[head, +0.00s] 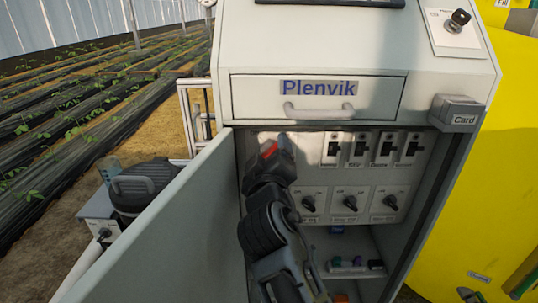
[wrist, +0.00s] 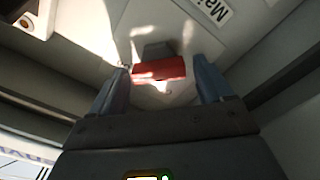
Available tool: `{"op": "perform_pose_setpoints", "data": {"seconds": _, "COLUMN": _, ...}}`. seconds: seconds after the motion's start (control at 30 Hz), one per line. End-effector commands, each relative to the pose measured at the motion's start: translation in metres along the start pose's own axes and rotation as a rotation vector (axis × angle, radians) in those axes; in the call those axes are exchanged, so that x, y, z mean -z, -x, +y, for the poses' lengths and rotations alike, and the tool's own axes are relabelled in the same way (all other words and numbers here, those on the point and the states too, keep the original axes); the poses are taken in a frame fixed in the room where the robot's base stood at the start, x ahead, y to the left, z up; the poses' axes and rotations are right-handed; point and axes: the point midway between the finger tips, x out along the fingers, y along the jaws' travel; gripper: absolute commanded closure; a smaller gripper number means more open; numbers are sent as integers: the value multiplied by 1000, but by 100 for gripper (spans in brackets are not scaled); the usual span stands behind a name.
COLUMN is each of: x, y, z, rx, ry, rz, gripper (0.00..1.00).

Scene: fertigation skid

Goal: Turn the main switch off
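The main switch has a red handle (wrist: 160,68) on a dark grey mount, set on the pale panel in the wrist view. A partly cut-off label reading "Mai" (wrist: 208,12) is beside it. My gripper (wrist: 161,72) is open, with a finger on each side of the red handle. The left finger is very close to the handle's end, and a small gap shows at the right; contact cannot be told. In the head view, my gripper (head: 280,150) reaches into the open cabinet, and a bit of red (head: 269,151) shows at its tip. My arm hides the rest of the switch.
The cabinet door (head: 160,235) stands open left of my arm. Several breakers (head: 360,149) and rotary knobs (head: 350,202) are right of my gripper. A drawer with a handle (head: 318,113) is above. A card box (head: 456,112) is on the right edge.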

Motion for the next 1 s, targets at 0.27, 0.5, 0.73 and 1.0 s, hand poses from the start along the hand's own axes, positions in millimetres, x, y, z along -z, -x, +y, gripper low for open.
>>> {"op": "perform_pose_setpoints", "data": {"seconds": 0.27, "x": 0, "y": 0, "z": 0, "rx": 0, "ry": 0, "rz": 0, "gripper": 48}}
{"op": "perform_pose_setpoints", "data": {"seconds": 0.5, "x": 0, "y": 0, "z": 0, "rx": 0, "ry": 0, "rz": 0, "gripper": 71}}
{"op": "perform_pose_setpoints", "data": {"seconds": 0.73, "x": 0, "y": 0, "z": 0, "rx": 0, "ry": 12, "rz": 0, "gripper": 72}}
{"op": "perform_pose_setpoints", "data": {"seconds": 1.0, "x": 1, "y": 0, "z": 2, "rx": -1, "ry": 126, "rz": 0, "gripper": 72}}
